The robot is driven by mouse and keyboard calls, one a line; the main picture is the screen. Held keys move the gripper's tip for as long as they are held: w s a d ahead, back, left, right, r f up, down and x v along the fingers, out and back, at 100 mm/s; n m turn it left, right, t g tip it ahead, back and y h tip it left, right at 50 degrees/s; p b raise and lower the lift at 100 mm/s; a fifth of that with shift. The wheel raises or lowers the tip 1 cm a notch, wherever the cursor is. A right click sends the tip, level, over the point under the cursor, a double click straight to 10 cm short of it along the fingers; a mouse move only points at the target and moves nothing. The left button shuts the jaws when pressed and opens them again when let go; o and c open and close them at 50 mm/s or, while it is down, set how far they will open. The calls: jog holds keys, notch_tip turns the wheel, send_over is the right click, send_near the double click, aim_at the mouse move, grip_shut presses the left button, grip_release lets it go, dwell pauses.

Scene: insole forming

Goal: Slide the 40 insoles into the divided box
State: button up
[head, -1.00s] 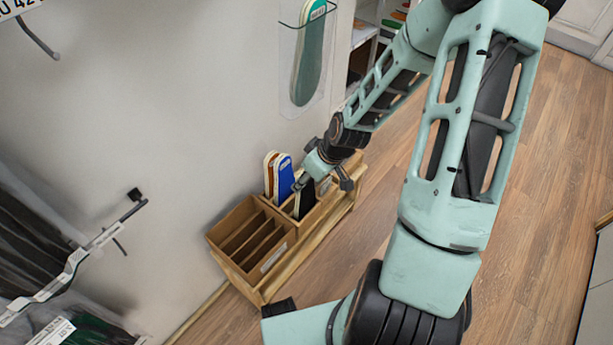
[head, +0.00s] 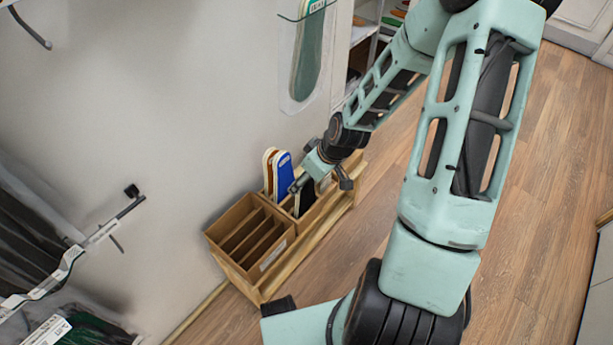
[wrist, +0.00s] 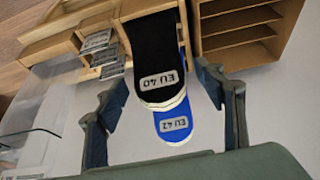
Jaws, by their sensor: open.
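A black insole (wrist: 152,48) marked EU 40 stands in a wooden holder, between the open fingers of my gripper (wrist: 162,86) in the wrist view. A gap shows on both sides of it. A blue insole (wrist: 173,123) marked EU 42 stands behind it. In the head view my gripper (head: 320,182) is over the holder's right part, partly hiding the black insole (head: 304,200). The blue insole (head: 284,174) and a cream-edged insole (head: 268,172) stand beside it. The divided box (head: 228,264) is to the left, its visible compartments empty. Its dividers (wrist: 236,45) show at right in the wrist view.
The box and holder stand together on a wooden base (head: 290,272) close to the wall. A packaged green insole (head: 307,55) hangs on the wall above. A metal hook (head: 118,216) sticks out at left. Wooden floor (head: 530,200) is clear at right.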

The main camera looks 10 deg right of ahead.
jog(key=shift+r, duration=0.1)
jog(key=v, duration=1.1)
jog(key=shift+s+r, duration=0.2)
jog(key=shift+r, duration=0.15)
jog(key=shift+d, duration=0.1)
dwell(0.5)
